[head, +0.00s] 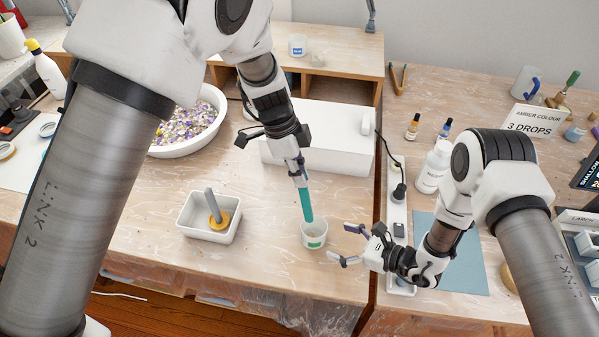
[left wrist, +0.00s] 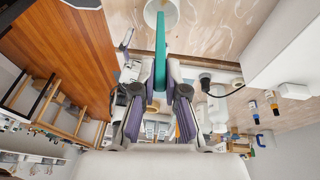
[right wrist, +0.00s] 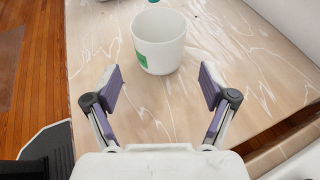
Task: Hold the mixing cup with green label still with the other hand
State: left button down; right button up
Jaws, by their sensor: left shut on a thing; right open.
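The white mixing cup with green label (head: 314,236) stands upright on the wooden table. In the right wrist view the cup (right wrist: 159,42) is ahead of my right gripper (right wrist: 157,88), beyond the fingertips and not touched by them. My right gripper (head: 347,245) is open and empty, just right of the cup. My left gripper (head: 297,172) is shut on a teal stick (head: 306,203) that points down over the cup's mouth. The stick also shows between the fingers in the left wrist view (left wrist: 160,50). Whether its tip is inside the cup I cannot tell.
A white tray (head: 187,224) with a grey-handled yellow piece stands left of the cup. A white box (head: 330,142) is behind it. A power strip (head: 397,225), a white bottle (head: 432,170) and a blue mat (head: 470,262) lie to the right.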

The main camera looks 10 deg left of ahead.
aim_at(325, 236)
jog(key=x, duration=0.8)
jog(key=c, duration=0.9)
jog(key=shift+o, duration=0.6)
jog(key=shift+c, duration=1.3)
jog(key=o, duration=1.4)
jog(key=shift+c, duration=0.2)
